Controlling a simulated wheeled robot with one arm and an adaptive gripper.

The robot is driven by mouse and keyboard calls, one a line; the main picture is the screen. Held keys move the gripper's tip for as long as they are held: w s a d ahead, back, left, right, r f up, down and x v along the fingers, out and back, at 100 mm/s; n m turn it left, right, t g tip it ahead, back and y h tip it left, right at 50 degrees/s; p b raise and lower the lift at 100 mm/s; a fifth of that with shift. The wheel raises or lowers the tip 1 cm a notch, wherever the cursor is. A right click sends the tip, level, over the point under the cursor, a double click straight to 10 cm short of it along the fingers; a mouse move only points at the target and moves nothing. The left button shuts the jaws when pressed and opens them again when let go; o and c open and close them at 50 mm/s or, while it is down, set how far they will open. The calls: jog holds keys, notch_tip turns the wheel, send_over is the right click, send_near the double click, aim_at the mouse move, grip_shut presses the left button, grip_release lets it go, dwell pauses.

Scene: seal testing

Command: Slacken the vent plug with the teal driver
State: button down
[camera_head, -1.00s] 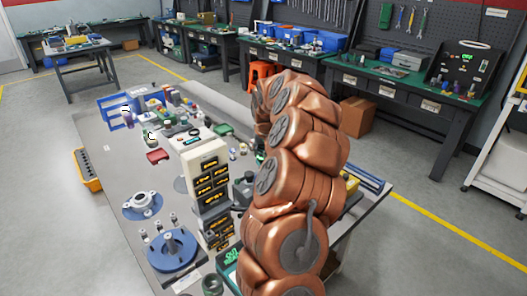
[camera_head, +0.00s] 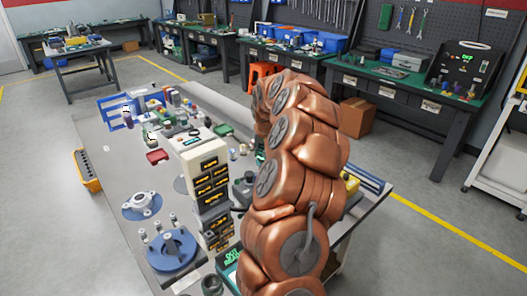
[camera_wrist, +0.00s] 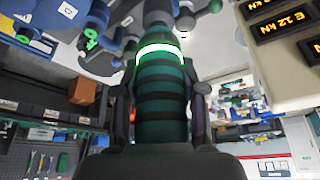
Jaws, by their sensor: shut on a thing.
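The teal driver (camera_wrist: 160,100) fills the middle of the wrist view, with a dark teal, black-banded handle and a glowing green-white ring near its far end. My gripper (camera_wrist: 159,90) is shut on this handle, one finger on each side. Grey, blue and green parts crowd around the driver's far end at the top of the wrist view. I cannot pick out the vent plug there, nor tell whether the driver touches it. In the head view my copper arm hides the gripper and the driver.
A cream display unit (camera_head: 204,185) stands on the grey table (camera_head: 112,185); its edge also shows close at the upper right of the wrist view (camera_wrist: 285,75). A blue round fixture (camera_head: 172,250) and a flanged part (camera_head: 142,204) stand on the left. Small parts crowd the table's far end.

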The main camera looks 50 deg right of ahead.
jog(key=shift+r+p, duration=0.35)
jog(key=shift+r, duration=3.2)
jog(key=shift+w+a, duration=0.1)
jog(key=shift+w, duration=0.05)
